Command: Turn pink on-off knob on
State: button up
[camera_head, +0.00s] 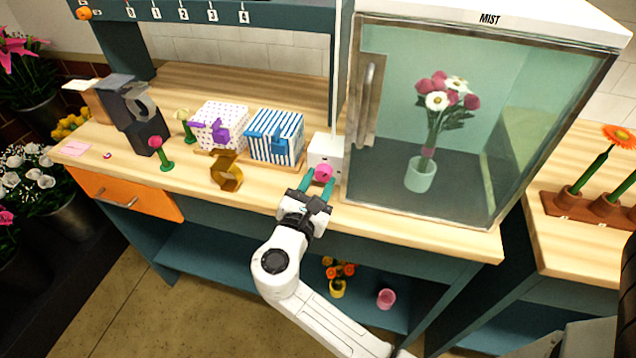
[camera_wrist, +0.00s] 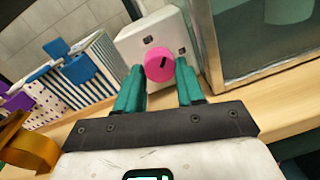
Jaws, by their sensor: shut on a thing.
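The pink knob (camera_head: 323,173) sits on the front of a small white box (camera_head: 326,150) on the wooden counter, just left of the glass mist cabinet. In the wrist view the round pink knob (camera_wrist: 159,65) has a dark mark on its face, slanted up to the right. Small dark marks show on the white box (camera_wrist: 165,33) above and beside the knob. My gripper (camera_head: 316,187) reaches it from the front, with a teal finger on each side. In the wrist view my gripper (camera_wrist: 160,79) is shut on the pink knob.
The mist cabinet (camera_head: 365,120) with its metal handle stands close on the right. A blue-striped box (camera_head: 275,136) and a gold ribbon roll (camera_head: 226,172) stand to the left. The counter's front edge lies below the gripper; a pink cup (camera_head: 386,298) is on the lower shelf.

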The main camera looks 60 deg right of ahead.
jog(key=shift+m, duration=0.3)
jog(key=m+b, duration=0.1)
jog(key=m, duration=0.3)
jog(key=shift+m, duration=0.3)
jog(key=m+b, duration=0.2)
jog(key=m, duration=0.2)
jog(key=shift+y, duration=0.4)
jog(key=shift+m, duration=0.3)
jog(key=o, duration=0.8)
jog(key=shift+r, duration=0.1)
jog(key=shift+c, duration=0.2)
jog(key=b+v, duration=0.1)
jog(key=v, duration=1)
